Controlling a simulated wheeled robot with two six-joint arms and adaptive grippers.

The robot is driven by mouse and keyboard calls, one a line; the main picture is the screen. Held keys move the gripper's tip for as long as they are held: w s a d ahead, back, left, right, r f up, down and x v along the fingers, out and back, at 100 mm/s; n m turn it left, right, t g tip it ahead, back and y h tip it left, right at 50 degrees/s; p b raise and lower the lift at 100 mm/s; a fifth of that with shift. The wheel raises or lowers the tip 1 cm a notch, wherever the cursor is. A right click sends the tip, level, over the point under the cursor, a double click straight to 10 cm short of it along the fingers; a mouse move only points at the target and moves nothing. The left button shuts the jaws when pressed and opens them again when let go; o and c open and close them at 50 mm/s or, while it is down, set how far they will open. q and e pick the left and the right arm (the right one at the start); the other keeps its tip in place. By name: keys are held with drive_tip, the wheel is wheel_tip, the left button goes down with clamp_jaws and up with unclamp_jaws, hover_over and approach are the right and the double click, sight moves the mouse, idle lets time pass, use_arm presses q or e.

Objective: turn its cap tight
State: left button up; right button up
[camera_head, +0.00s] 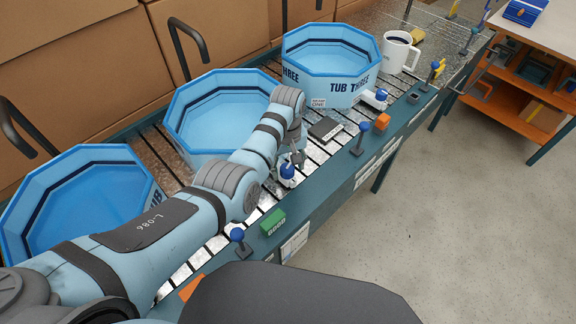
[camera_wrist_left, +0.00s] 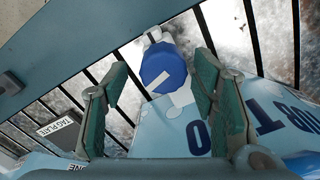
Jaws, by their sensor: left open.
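A small white bottle with a blue cap (camera_head: 287,171) stands on the roller conveyor, beside the middle tub. In the left wrist view the blue cap (camera_wrist_left: 164,68) shows from above, with a white bar mark on its top, and part of the white body (camera_wrist_left: 181,97) shows below it. My left gripper (camera_head: 297,158) is over the bottle, pointing down. In the left wrist view its two green-padded fingers (camera_wrist_left: 160,82) are open, one on each side of the cap, with gaps between pads and cap. My right gripper is not in view.
Three blue tubs stand along the conveyor: left (camera_head: 75,165), middle (camera_head: 190,80) and far (camera_head: 330,92). A white mug (camera_head: 396,52), another blue-capped white item (camera_head: 375,98) and a dark plate (camera_head: 325,130) are farther along. Blue-knobbed levers (camera_head: 361,135) and a green block (camera_head: 272,221) line the rail.

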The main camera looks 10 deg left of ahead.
use_arm(q)
drive_tip(key=shift+s+r, duration=0.3)
drive_tip(key=shift+s, duration=0.1)
drive_tip(key=shift+c, duration=1)
drive_tip(key=shift+s, duration=0.1)
drive_tip(key=c, duration=1)
drive_tip(key=shift+o, duration=0.2)
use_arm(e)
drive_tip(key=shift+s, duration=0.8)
